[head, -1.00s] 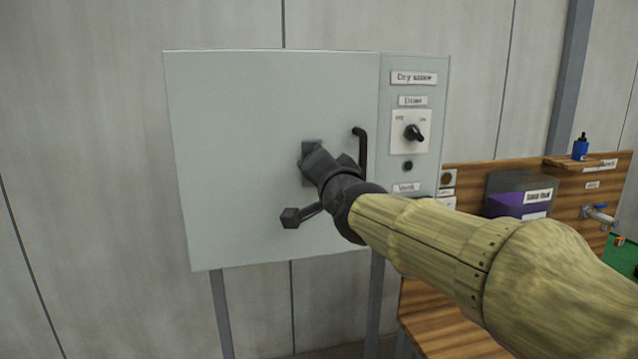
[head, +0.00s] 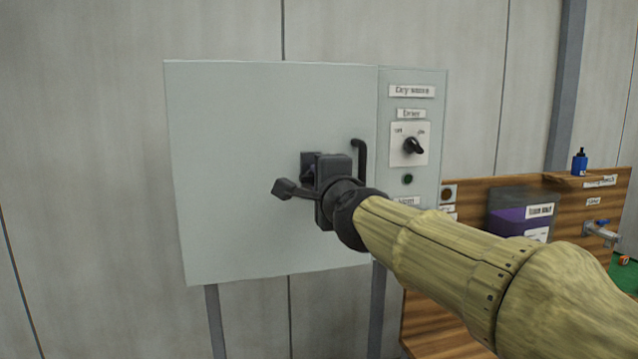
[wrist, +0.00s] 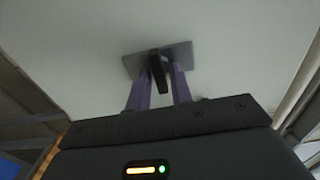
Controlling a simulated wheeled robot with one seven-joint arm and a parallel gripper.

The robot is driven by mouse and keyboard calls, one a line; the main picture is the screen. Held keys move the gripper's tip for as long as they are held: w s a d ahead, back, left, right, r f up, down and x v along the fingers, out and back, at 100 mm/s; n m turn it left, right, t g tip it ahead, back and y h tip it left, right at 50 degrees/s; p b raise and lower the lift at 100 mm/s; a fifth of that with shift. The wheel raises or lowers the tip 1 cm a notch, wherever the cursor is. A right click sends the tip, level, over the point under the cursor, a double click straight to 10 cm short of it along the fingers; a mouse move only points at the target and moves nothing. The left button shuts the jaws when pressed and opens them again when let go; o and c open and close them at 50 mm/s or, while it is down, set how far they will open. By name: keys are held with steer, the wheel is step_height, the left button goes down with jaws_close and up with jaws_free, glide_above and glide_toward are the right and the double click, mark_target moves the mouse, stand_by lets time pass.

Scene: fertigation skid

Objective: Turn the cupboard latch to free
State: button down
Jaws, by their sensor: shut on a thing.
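The cupboard (head: 250,130) is a pale grey cabinet on legs, and its door looks closed. The latch is a dark lever (wrist: 158,75) on a grey square plate (wrist: 182,52), which also shows in the head view (head: 307,157). My gripper (wrist: 157,80) has its two purple-grey fingers on either side of the lever, shut on it. In the wrist view the plate looks tilted against my fingers, while the lever lies roughly along them. In the head view my gripper (head: 311,178) hides the lever and most of the plate.
A dark door handle (head: 361,158) stands just right of my gripper. The cupboard's right panel carries a black rotary switch (head: 413,146) and a green button (head: 408,179). A wooden bench with a purple-filled bin (head: 508,215) stands at right.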

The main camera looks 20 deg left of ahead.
stand_by(0.4)
steer(key=c, duration=1.5)
jaws_free()
